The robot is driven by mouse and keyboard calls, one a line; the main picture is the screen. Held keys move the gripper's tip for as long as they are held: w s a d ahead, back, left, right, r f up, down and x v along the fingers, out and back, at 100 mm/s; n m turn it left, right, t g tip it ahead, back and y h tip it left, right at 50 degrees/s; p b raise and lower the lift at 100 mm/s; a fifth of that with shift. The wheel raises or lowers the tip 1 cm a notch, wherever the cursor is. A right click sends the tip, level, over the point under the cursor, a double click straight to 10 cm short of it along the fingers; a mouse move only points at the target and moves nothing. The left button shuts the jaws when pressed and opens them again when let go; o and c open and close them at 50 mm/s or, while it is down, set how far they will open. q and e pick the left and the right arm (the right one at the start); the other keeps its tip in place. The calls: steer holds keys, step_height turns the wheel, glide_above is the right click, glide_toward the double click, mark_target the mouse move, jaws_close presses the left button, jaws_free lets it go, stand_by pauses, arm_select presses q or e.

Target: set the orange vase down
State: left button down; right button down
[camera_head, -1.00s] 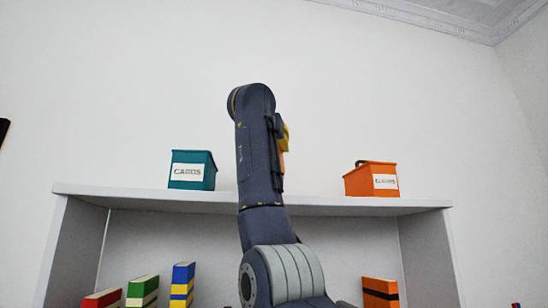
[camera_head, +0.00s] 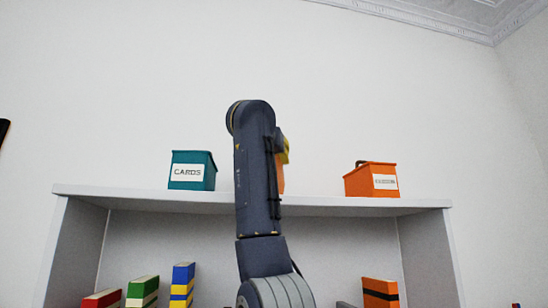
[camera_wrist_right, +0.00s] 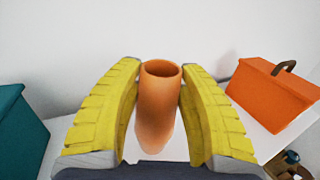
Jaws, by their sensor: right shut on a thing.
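The orange vase (camera_wrist_right: 157,108) is a plain round tube with an open top, upright between the yellow fingers of my right gripper (camera_wrist_right: 160,70) in the wrist view. The gripper is shut on it from both sides. In the head view my arm hides most of the vase; an orange sliver (camera_head: 281,178) shows beside it, under a yellow finger (camera_head: 284,150). The vase is over the top of the white shelf unit (camera_head: 330,206). My left gripper is out of view.
A teal "CARDS" box (camera_head: 192,171) stands left of the vase and an orange labelled box (camera_head: 371,181) stands right of it, both on the shelf top. Shelf top between them looks free. Colored blocks (camera_head: 183,283) stand in the compartment below. A white wall is behind.

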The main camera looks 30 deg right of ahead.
steer(key=c, duration=0.8)
jaws_free()
steer(key=v, duration=1.2)
steer(key=shift+r, duration=0.1)
